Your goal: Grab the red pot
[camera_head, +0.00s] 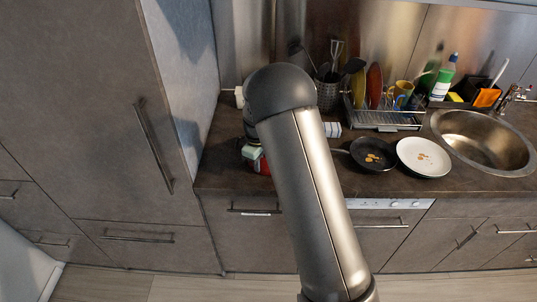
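A small patch of red (265,167) shows at the left end of the counter, just left of my arm. It may be part of the red pot, but most of it is hidden and I cannot make out its shape. A pale green and white item (250,152) sits against it, partly covering it. My arm reaches up across the middle of the view and its rounded dark joint is over the counter. My gripper is hidden behind the arm, so its fingers do not show.
A dark frying pan (372,152) and a white plate (424,157) with food bits lie right of my arm. Behind them stands a dish rack (385,120) with plates and mugs. A sink (484,140) is at the right. A tall cabinet (90,110) borders the counter's left end.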

